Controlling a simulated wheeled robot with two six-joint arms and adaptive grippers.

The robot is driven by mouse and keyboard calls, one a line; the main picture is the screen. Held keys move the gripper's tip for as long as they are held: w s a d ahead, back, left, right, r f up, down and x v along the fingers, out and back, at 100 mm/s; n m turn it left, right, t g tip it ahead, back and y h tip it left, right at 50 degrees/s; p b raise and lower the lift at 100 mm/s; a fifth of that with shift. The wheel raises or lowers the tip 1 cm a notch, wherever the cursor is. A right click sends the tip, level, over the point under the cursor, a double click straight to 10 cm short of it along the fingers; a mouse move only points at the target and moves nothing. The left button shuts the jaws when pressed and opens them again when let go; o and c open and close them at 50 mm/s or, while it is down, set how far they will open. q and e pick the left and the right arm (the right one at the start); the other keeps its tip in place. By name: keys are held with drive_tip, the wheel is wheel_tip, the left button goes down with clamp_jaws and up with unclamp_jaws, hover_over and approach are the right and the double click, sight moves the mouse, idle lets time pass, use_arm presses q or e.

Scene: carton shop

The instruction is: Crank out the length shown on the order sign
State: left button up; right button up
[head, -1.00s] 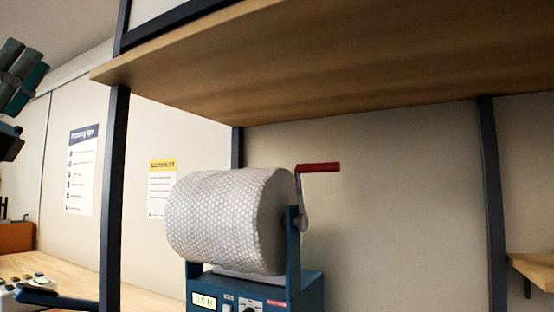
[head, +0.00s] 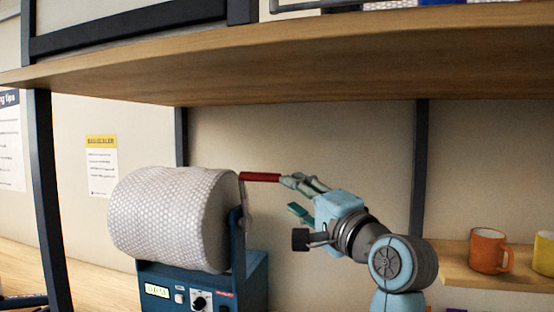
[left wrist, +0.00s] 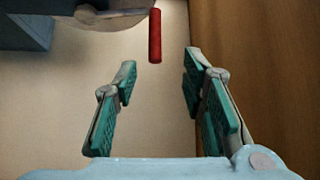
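A roll of bubble wrap (head: 165,218) sits on a blue dispenser (head: 255,285) with a small lit display (head: 157,291), too blurred to read surely. A crank with a red handle (head: 260,177) points right from the roll's right end. My left gripper (head: 291,196) is open beside the handle's free end, its upper finger overlapping or nearly reaching it in the head view. In the left wrist view the red handle (left wrist: 154,36) lies ahead of the open fingers (left wrist: 160,70), between their lines, with nothing gripped. My right gripper is not in view. No order sign is readable.
A wooden shelf (head: 330,60) runs close above the roll and my arm. Dark posts (head: 419,160) stand behind my arm and at the left (head: 50,200). An orange mug (head: 489,250) and a yellow mug (head: 543,252) stand on a low shelf at right. A yellow-headed notice (head: 101,165) hangs on the wall.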

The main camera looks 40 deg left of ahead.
sight(266, 178)
use_arm(q)
drive_tip(key=p+x, duration=0.1)
drive_tip(key=x, duration=0.3)
drive_tip(key=p+x, duration=0.1)
drive_tip(key=x, duration=0.4)
drive_tip(key=p+x, duration=0.1)
drive_tip(key=x, duration=0.4)
drive_tip(key=shift+w+f, duration=0.15)
drive_tip(key=shift+f, duration=0.1)
drive_tip(key=shift+w+a, duration=0.15)
drive_tip(key=shift+a, duration=0.4)
drive_tip(key=shift+d, duration=0.1)
clamp_jaws()
